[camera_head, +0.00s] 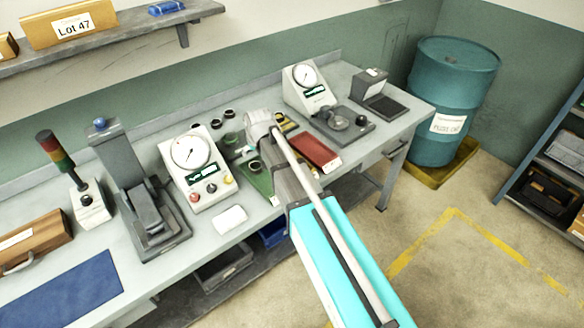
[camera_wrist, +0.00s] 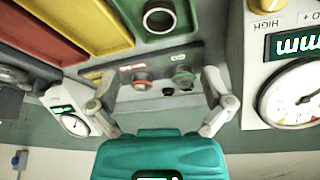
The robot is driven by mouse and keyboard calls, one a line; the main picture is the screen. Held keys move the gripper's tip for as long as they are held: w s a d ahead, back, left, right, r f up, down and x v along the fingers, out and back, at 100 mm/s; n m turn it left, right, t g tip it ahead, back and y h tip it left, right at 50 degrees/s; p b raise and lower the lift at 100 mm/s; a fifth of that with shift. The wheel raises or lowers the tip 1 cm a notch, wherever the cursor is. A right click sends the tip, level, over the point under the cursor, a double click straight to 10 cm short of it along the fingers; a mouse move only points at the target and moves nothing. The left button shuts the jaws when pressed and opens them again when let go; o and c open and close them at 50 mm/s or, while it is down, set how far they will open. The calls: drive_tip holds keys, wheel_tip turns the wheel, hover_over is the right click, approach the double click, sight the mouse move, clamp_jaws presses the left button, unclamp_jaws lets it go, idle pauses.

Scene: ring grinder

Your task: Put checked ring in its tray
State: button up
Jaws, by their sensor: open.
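A dark ring (camera_wrist: 159,16) lies in the green tray (camera_wrist: 185,32) at the top of the wrist view. In the head view the same ring (camera_head: 254,165) shows in the green tray (camera_head: 262,182), left of my arm. My gripper (camera_wrist: 163,95) is open, with its fingers spread and nothing between them. The tray and ring lie beyond its fingertips. In the head view my gripper (camera_head: 241,149) is small and partly hidden behind my wrist, close to the green tray.
A grey panel with red and green lamps (camera_wrist: 150,82) faces the fingers. Gauge boxes (camera_head: 195,165) (camera_head: 307,88) flank the area.

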drive_tip(key=s+d+f+m+g+h, duration=0.1)
drive_tip(key=s+d+m+g, duration=0.2)
drive_tip(key=s+d, duration=1.8)
drive_tip(key=shift+d+f+g, duration=0.2)
drive_tip(key=shift+d+g, duration=0.5)
drive_tip(key=shift+d, duration=0.1)
